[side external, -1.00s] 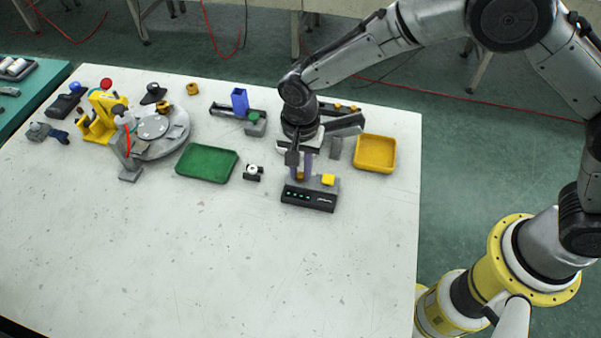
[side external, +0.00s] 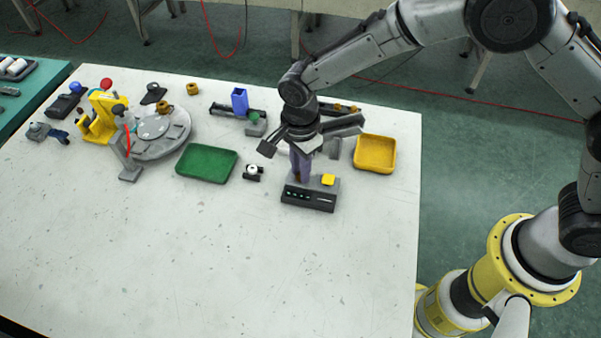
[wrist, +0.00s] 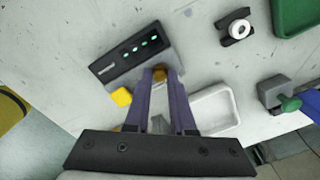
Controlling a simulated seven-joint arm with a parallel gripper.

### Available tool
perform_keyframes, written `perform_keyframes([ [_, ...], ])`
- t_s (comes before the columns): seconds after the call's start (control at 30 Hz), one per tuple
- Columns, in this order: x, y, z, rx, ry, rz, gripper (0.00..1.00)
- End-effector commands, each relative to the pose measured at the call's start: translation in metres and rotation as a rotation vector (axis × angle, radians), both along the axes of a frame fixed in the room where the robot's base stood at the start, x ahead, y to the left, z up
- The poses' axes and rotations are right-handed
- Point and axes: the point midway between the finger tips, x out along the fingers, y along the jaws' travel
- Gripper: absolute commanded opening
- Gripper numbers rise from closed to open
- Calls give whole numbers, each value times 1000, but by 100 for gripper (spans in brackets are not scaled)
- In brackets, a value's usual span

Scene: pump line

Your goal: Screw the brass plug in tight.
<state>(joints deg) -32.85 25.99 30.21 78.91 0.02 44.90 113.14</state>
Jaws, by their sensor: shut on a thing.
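My gripper (side external: 299,179) points down at the grey tester-like block with a black front panel (side external: 310,199) and small green lights. The same panel shows in the wrist view (wrist: 128,57). The purple fingers (wrist: 160,80) are shut on the brass plug (wrist: 160,73), at the block's edge as seen from the wrist. The fingers hide most of the plug, and its thread and seat cannot be seen. A yellow square piece (side external: 328,180) is on the block beside the fingers.
A small dark block with a white ring (side external: 253,172) and a green tray (side external: 207,164) stand to the left. A yellow tray (side external: 375,154) is to the right. A white tray (wrist: 213,110) lies behind the fingers. The table's front is clear.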

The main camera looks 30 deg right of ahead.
Motion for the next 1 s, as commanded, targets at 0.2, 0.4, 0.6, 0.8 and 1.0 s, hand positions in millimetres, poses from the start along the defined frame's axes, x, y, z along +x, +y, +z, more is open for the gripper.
perform_keyframes([
  [0.2, 1, 0, 0, 0, -2, -148, 0],
  [0.4, 1, -1, 0, 0, -2, -402, 0],
  [0.6, 1, -1, 0, 0, -2, -586, 0],
  [0.8, 1, -1, 0, 0, -2, -612, 0],
  [1.0, 1, -1, 0, 0, -2, -610, 40],
])
